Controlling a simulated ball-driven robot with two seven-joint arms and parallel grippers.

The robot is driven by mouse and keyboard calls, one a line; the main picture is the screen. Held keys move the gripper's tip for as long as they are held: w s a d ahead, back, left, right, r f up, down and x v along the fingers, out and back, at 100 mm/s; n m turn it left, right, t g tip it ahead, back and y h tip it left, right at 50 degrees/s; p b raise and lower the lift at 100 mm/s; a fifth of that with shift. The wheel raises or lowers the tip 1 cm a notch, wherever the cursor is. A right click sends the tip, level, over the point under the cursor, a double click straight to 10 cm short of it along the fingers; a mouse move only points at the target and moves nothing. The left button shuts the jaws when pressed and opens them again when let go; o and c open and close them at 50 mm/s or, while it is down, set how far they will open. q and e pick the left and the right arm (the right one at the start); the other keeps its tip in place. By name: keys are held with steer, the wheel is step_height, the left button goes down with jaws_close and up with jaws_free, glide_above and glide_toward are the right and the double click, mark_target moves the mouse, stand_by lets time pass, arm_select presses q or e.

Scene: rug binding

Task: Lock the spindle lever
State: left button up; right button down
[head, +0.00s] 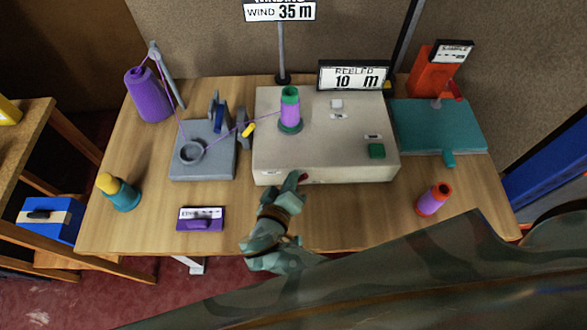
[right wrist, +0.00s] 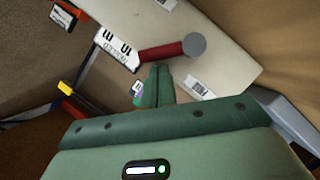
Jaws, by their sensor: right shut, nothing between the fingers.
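The winding machine (head: 270,155) is a pale box with a green and purple spool (head: 290,112) upright on its spindle. A small red part, seemingly the lever (head: 304,178), shows at its front face, partly hidden by my right gripper. In the right wrist view the lever (right wrist: 160,52) is a red bar with a round grey end, just beyond the fingertips. My right gripper (head: 298,177) is shut and empty at the machine's front edge; its fingers also show in the wrist view (right wrist: 157,78). I cannot tell whether they touch the lever. My left gripper is out of view.
A purple cone (head: 149,95) feeds thread through a grey tension unit (head: 203,160) to the spool. A teal plate (head: 430,125) is at right.

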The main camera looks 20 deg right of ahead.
steer(key=shift+s, duration=0.15)
steer(key=shift+s+d+m+y, duration=0.1)
steer(key=shift+d+m+y, duration=0.25)
steer(key=shift+m, duration=0.25)
stand_by(0.4)
steer(key=shift+d, duration=0.1)
steer(key=shift+s+d+f+m+y, duration=0.15)
steer(key=shift+d+f+m+y, duration=0.1)
steer(key=shift+d+m+y, duration=0.35)
steer(key=shift+s+d+f+m+y+b, duration=0.15)
steer(key=shift+d+f+m+y+b, duration=0.25)
steer(key=shift+m+y+b, duration=0.5)
steer(key=shift+s+d+f+m+y+b, duration=0.15)
steer(key=shift+d+f+m+y+b, duration=0.3)
steer(key=shift+m+b, duration=0.4)
steer(key=shift+r, duration=0.2)
steer(key=shift+a, duration=0.1)
